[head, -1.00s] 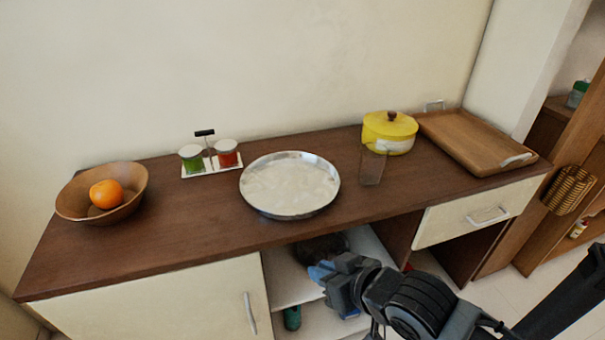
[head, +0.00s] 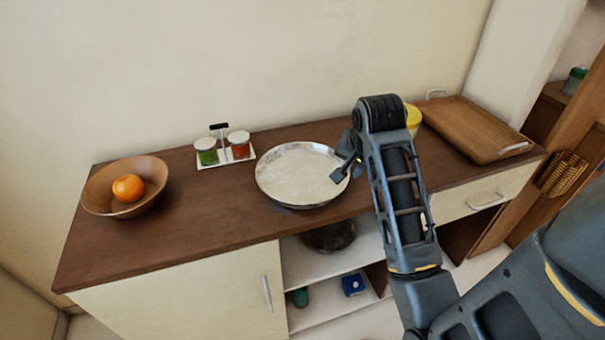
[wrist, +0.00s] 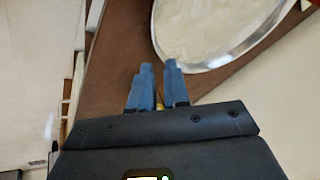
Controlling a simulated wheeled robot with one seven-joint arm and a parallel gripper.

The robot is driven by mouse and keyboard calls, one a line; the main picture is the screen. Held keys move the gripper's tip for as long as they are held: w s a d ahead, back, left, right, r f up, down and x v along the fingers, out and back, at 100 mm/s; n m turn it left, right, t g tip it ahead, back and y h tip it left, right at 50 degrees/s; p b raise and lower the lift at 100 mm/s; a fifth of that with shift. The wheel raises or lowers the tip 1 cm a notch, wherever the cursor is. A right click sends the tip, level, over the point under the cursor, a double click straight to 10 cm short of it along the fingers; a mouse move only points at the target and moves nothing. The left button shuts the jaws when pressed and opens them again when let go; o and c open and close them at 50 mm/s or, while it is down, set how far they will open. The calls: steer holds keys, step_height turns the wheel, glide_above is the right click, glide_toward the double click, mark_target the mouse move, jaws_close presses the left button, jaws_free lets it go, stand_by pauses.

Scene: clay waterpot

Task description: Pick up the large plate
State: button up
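The large plate (head: 301,172) is a round, shallow metal dish with a pale inside. It rests on the brown counter (head: 190,225), near its middle. In the wrist view the plate (wrist: 215,22) fills the upper right, with its shiny rim just beyond my fingertips. My gripper (head: 346,170) shows at the plate's right edge in the head view. In the wrist view my gripper (wrist: 159,66) has two blue fingers with a narrow gap and nothing between them. Whether a finger touches the rim cannot be told.
A wooden bowl with an orange (head: 128,188) stands at the left. A rack with two jars (head: 224,149) stands behind the plate. A yellow pot (head: 413,117) is partly hidden behind my arm. A wooden tray (head: 475,128) lies at the right. The counter's front left is clear.

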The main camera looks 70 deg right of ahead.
mark_target(347, 191)
steer(key=x, duration=0.3)
steer(key=p+x, duration=0.1)
steer(key=x, duration=0.3)
steer(key=shift+s+a+f, duration=0.1)
steer(key=shift+a+f, duration=0.05)
steer(key=shift+a, duration=0.05)
jaws_close()
